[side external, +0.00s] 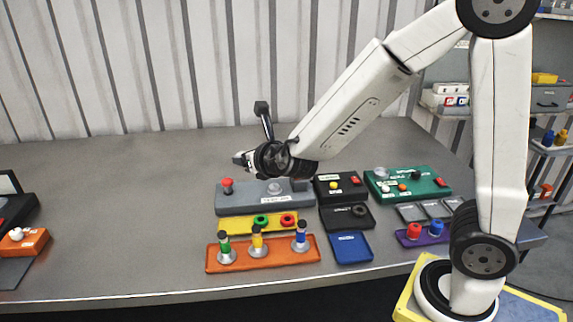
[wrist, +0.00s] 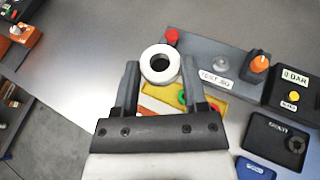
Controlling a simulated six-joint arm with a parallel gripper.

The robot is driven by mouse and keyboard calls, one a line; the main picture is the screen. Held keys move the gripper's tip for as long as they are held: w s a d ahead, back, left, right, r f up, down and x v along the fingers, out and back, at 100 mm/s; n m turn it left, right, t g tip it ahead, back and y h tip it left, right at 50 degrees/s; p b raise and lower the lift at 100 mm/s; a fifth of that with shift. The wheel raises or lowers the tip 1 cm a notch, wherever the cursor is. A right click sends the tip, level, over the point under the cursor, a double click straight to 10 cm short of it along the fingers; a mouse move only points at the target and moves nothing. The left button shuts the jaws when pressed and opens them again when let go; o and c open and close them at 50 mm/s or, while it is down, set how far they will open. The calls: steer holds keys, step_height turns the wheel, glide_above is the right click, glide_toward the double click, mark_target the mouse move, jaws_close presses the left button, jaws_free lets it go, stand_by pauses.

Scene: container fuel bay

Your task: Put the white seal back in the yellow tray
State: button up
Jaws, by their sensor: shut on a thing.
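The white seal (wrist: 160,63) is a thick ring with a round hole, seen in the wrist view. My gripper (wrist: 160,75) is shut on it, with a dark finger on each side. In the side external view my gripper (side external: 243,159) is raised above the back of the grey test block; the seal is too small to make out there. The yellow tray (side external: 237,226) holds a green ring (side external: 261,221) and a red ring (side external: 287,219). In the wrist view the yellow tray (wrist: 212,108) is partly hidden behind my right finger.
The grey test block (side external: 245,200) with a red button stands behind the yellow tray. An orange rack (side external: 240,258) with several upright coloured pieces is in front. A black tray (side external: 335,218) with a dark ring and a blue tray (side external: 351,247) lie right. The table's left is mostly clear.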

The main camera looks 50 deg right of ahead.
steer(key=s+d+f+m+g+h, duration=0.4)
steer(key=s+d+m+g+h, duration=0.1)
steer(key=s+d+m+h, duration=0.2)
steer(key=s+d+m, duration=0.1)
steer(key=s+d, duration=0.1)
steer(key=d, duration=0.1)
steer(key=shift+d+f+g, duration=0.15)
steer(key=shift+d+g, duration=0.15)
steer(key=shift+d, duration=0.1)
steer(key=shift+w, duration=0.2)
steer(key=w+d+f, duration=0.1)
steer(key=w+f, duration=0.1)
steer(key=w, duration=0.2)
steer(key=w+f, duration=0.3)
steer(key=w+d+f, duration=0.1)
steer(key=w+f, duration=0.1)
steer(key=w, duration=0.2)
steer(key=shift+w+d+f, duration=0.3)
steer(key=shift+d+f, duration=0.05)
steer(key=shift+f, duration=0.05)
steer(key=shift+w+d+f+h, duration=0.1)
steer(key=shift+w+f+h, duration=0.2)
steer(key=shift+w+f, duration=0.1)
